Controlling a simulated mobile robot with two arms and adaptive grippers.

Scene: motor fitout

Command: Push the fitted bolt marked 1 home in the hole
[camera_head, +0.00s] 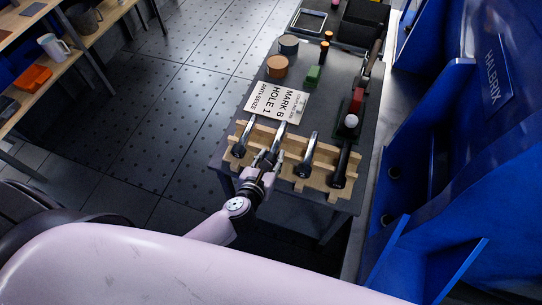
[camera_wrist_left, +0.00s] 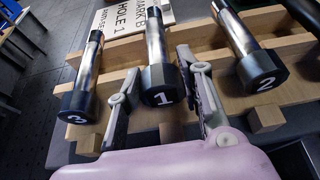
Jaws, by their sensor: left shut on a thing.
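The bolt marked 1 (camera_wrist_left: 162,88) lies in a wooden rack (camera_wrist_left: 220,62), its dark numbered head toward the left wrist camera. In the head view its bright shank (camera_head: 278,136) shows beyond my left gripper (camera_head: 268,160). My left gripper, also in the left wrist view (camera_wrist_left: 158,70), is shut on this bolt, one finger on each side near the head. The bolt marked 3 (camera_wrist_left: 80,93) lies to its left and the bolt marked 2 (camera_wrist_left: 253,55) to its right in that view. I cannot make out a hole with a bolt in it. My right gripper is not in view.
A card reading "MARK B HOLE 1" (camera_head: 277,102) lies behind the rack on the grey table (camera_head: 325,85). A blue machine marked HALBRIX (camera_head: 498,75) closes off the right. Open floor lies left.

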